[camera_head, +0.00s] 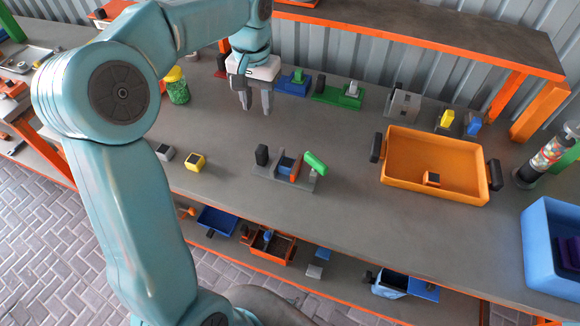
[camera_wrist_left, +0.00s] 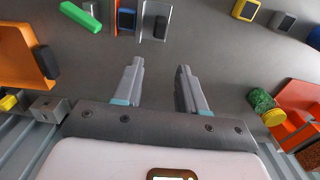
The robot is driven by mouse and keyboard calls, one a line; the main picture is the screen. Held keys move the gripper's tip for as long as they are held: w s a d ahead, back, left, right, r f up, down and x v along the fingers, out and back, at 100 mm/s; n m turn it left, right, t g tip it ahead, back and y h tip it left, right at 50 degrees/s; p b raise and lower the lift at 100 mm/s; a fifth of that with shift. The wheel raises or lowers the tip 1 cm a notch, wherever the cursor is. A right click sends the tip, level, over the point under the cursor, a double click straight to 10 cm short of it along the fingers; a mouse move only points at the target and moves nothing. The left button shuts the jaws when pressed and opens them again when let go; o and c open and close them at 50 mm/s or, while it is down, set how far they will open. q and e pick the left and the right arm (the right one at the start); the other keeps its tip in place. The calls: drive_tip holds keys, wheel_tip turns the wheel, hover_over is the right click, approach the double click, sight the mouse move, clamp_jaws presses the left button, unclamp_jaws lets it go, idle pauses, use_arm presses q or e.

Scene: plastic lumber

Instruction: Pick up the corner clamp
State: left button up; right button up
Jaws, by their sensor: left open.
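A clamp-like fixture (camera_head: 284,178) lies on the grey workbench, with a grey base plate, black knob, blue block, orange plate and green handle. It may be the corner clamp; I cannot tell for certain. Part of its plate (camera_wrist_left: 152,12) and its green handle (camera_wrist_left: 80,17) show at the top of the left wrist view. My left gripper (camera_head: 257,108) is open and empty above the bench, behind and left of this fixture and apart from it. Its two fingers (camera_wrist_left: 160,68) show spread with bare bench between them. My right gripper is in neither view.
An orange tray (camera_head: 435,193) holding a small block stands right. Blue (camera_head: 292,87) and green (camera_head: 337,98) fixtures line the back. A green jar (camera_head: 177,92) stands left. Grey (camera_head: 164,153) and yellow (camera_head: 195,162) blocks lie left of the fixture. Bench between gripper and fixture is clear.

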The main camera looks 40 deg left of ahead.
use_arm(q)
approach(261, 148)
drive_tip(key=f, duration=0.5)
drive_tip(key=shift+w+a+f, duration=0.1)
drive_tip(key=shift+w+a, duration=0.05)
drive_tip(key=shift+w, duration=0.05)
drive_tip(key=shift+s+a+f, duration=0.1)
drive_tip(key=shift+s+f, duration=0.05)
drive_tip(key=shift+f, duration=0.35)
drive_tip(key=f, duration=0.4)
drive_tip(key=shift+d+f, duration=0.3)
drive_tip(key=shift+f, duration=0.1)
drive_tip(key=shift+s+f, duration=0.15)
drive_tip(key=shift+f, duration=0.1)
clamp_jaws()
